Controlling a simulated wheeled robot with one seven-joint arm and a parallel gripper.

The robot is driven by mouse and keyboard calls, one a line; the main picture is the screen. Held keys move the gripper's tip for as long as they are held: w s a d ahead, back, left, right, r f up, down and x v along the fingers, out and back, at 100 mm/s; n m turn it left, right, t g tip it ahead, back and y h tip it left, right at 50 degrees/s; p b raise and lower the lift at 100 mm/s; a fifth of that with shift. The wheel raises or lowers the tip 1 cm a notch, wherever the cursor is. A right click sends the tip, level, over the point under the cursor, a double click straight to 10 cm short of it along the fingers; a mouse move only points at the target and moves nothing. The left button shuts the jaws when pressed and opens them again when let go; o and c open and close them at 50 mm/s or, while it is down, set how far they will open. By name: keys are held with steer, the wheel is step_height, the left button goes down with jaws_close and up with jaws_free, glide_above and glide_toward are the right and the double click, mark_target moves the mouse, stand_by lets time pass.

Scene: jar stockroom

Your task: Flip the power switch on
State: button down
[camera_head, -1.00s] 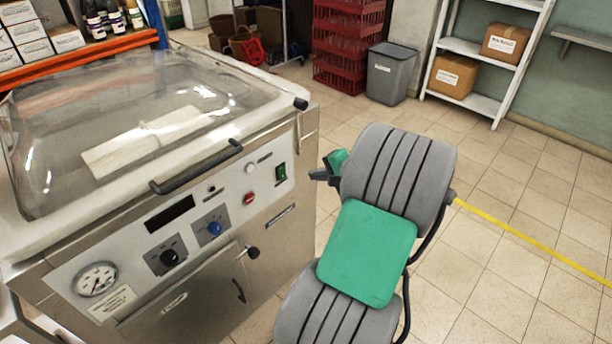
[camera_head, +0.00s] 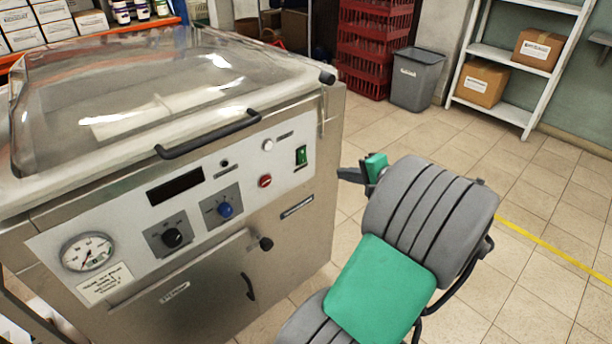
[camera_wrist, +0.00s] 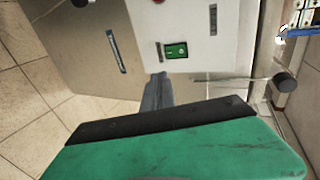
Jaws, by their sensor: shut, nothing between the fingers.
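The power switch (camera_head: 301,156) is a small green rocker near the right end of the machine's front panel. It also shows in the wrist view (camera_wrist: 176,50), just beyond the fingertips. Its on or off position is too small to tell. My gripper (camera_head: 345,174) is shut and empty, to the right of the switch and a little lower in the head view. In the wrist view my gripper (camera_wrist: 158,80) points toward the panel, with its tips just below the switch in the picture. I cannot tell the exact gap, but no contact is visible.
The machine (camera_head: 180,215) has a clear lid (camera_head: 130,90) with a dark handle (camera_head: 208,135). A red button (camera_head: 265,181), a blue knob (camera_head: 226,210) and a black knob (camera_head: 172,238) share its panel. A grey bin (camera_head: 416,80) and red crates (camera_head: 372,45) stand behind. Floor at right is clear.

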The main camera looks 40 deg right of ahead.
steer(key=b, duration=0.1)
glide_toward(304, 163)
steer(key=x, duration=0.5)
steer(key=shift+w+f, duration=0.2)
steer(key=shift+w, duration=0.5)
steer(key=shift+w+f+t+b, duration=0.2)
steer(key=shift+f+t+b, duration=0.2)
steer(key=shift+b, duration=0.4)
steer(key=shift+r+p, duration=1.05)
steer(key=shift+r, duration=0.2)
